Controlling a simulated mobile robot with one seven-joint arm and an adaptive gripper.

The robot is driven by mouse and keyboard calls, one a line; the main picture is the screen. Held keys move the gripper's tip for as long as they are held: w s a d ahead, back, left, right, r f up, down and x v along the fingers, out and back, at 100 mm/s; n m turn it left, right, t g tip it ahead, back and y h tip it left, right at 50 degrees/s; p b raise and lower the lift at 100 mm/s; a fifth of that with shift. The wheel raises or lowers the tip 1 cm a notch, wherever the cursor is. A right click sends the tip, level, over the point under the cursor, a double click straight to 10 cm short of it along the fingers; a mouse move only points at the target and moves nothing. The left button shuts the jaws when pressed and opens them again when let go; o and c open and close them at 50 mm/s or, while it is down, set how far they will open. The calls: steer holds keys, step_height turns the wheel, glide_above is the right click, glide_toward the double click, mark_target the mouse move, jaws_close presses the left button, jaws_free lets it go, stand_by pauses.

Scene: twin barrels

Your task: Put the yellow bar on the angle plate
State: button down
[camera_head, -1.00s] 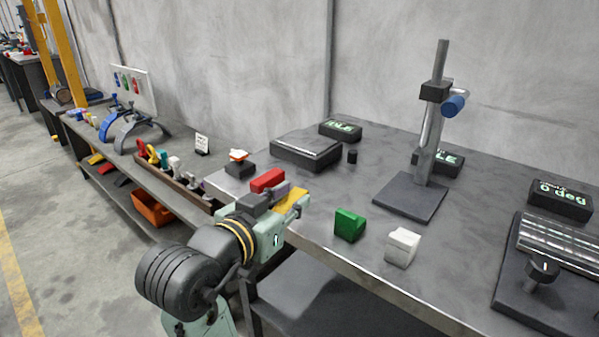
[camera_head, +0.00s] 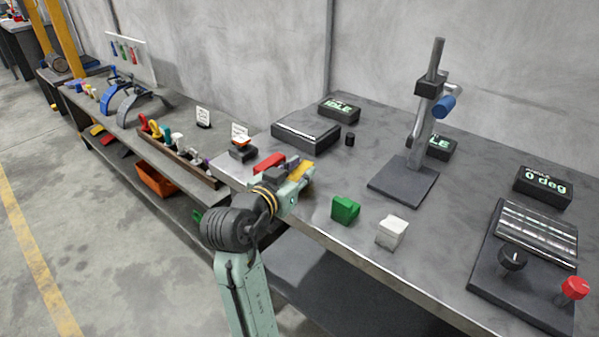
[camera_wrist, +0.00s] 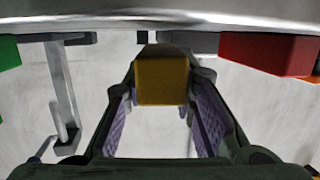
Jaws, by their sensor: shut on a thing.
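The yellow bar (camera_head: 302,170) is between the fingers of my gripper (camera_head: 299,180), at the near left part of the metal bench. In the wrist view, the end of the yellow bar (camera_wrist: 162,80) shows between both finger pads, and my gripper (camera_wrist: 162,100) is shut on it. I cannot tell how far the bar is above the bench top. The angle plate (camera_head: 535,235), a ribbed metal plate on a dark base with a black knob and a red knob, is at the right of the bench, well away from my gripper. Its display (camera_head: 543,187) reads 0 deg.
A red block (camera_head: 268,163) lies just left of my gripper. A green block (camera_head: 345,209) and a white block (camera_head: 391,232) sit to its right near the front edge. A stand with a post (camera_head: 403,186) rises behind them. Bench top between stand and angle plate is clear.

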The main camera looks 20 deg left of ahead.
steer(key=shift+f, duration=0.45)
steer(key=shift+f, duration=0.3)
steer(key=c, duration=1.3)
jaws_free()
steer(key=b+v, duration=0.2)
steer(key=v, duration=0.9)
steer(key=shift+b, duration=0.4)
